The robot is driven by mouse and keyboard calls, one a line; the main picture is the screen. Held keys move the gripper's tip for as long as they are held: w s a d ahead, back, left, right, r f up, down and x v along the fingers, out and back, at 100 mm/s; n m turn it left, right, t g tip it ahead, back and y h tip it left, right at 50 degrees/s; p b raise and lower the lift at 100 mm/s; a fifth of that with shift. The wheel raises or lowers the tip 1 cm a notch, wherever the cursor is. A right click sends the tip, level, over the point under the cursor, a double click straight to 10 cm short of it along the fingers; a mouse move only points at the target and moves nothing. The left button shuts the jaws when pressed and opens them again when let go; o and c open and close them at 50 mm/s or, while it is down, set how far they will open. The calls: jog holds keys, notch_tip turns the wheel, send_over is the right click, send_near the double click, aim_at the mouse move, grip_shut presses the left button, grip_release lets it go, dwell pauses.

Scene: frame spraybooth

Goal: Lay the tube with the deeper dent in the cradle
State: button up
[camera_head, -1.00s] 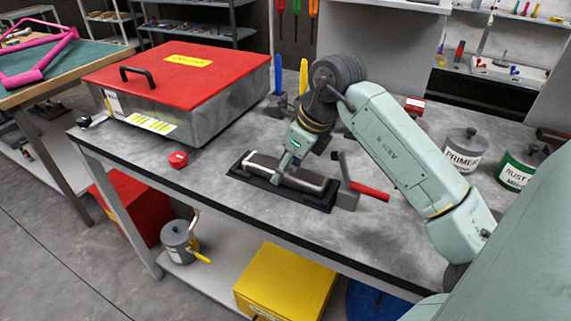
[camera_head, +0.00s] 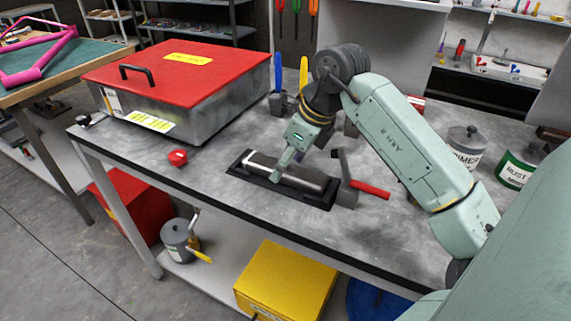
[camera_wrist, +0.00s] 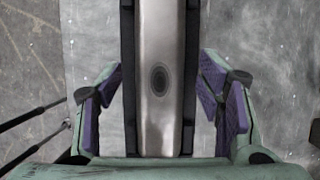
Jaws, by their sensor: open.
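A grey metal tube (camera_head: 308,180) lies lengthwise in the black cradle (camera_head: 330,205) near the front of the grey bench. In the wrist view the tube (camera_wrist: 160,30) runs up the middle, with one dark oval dent on its upper face. The black cradle walls (camera_wrist: 129,60) show along both its sides. My gripper (camera_head: 284,172) is just over the tube. In the wrist view its purple-padded fingers (camera_wrist: 160,105) are open, one on each side of the tube with clear gaps. No second tube can be made out.
A red-lidded metal box (camera_head: 190,85) fills the bench's left part. A red knob-like object (camera_head: 178,158) lies to the left. Labelled cans (camera_head: 516,168) stand at right.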

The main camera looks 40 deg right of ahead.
jog(key=b+v, duration=0.2)
jog(key=v, duration=0.8)
jog(key=shift+s+r, duration=0.25)
jog(key=shift+r, duration=0.1)
jog(key=shift+d, duration=0.1)
